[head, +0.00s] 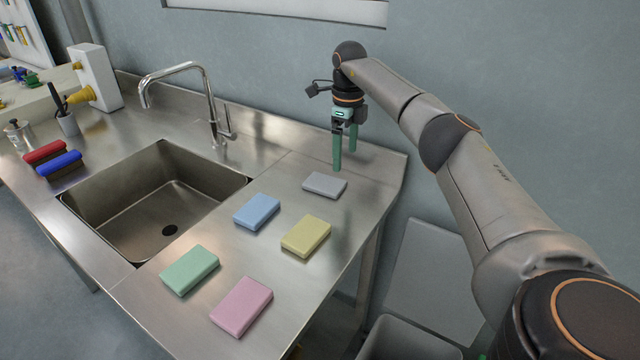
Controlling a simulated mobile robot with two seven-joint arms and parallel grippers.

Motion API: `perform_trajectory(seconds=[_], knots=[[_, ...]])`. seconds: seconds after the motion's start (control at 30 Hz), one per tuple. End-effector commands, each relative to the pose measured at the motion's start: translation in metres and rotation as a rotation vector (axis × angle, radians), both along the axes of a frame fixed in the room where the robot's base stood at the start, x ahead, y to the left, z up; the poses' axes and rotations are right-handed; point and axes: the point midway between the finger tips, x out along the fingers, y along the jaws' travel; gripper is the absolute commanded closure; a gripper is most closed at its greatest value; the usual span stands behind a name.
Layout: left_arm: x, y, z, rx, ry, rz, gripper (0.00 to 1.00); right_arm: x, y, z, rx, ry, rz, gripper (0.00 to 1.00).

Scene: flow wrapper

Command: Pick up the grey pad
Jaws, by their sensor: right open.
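The grey pad (325,185) lies flat on the steel counter, at the back right of a group of coloured pads. My right gripper (344,160) hangs pointing down just above and behind the grey pad, with its green fingers apart and nothing between them. One fingertip shows close to the pad's far edge; whether it touches anything I cannot tell. My left gripper is not in the view.
Blue (257,211), yellow (306,236), green (190,270) and pink (241,306) pads lie nearer on the steel counter (262,262). A sink (150,200) with a tall tap (212,105) is to the left. A wall stands behind.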

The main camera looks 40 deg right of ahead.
Motion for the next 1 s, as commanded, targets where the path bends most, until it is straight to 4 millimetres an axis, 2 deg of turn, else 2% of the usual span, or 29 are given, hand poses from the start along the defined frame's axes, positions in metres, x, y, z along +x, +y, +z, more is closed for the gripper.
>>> perform_trajectory(seconds=[0.1, 0.37, 0.63, 0.77, 1.0], knots=[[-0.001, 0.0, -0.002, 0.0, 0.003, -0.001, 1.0, 0.0, 0.001, -0.022, 0.002, 0.001, 0.001, 0.0], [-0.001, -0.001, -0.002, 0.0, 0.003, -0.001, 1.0, 0.002, 0.002, -0.044, 0.002, 0.0, 0.001, 0.0], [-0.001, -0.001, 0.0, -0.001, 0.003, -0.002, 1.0, 0.008, 0.007, -0.082, 0.002, 0.0, -0.001, 0.0], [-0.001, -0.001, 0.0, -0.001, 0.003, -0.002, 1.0, 0.007, 0.007, -0.091, 0.003, -0.001, 0.0, 0.0], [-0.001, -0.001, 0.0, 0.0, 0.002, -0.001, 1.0, 0.008, 0.007, -0.092, 0.002, -0.002, 0.0, 0.02]])
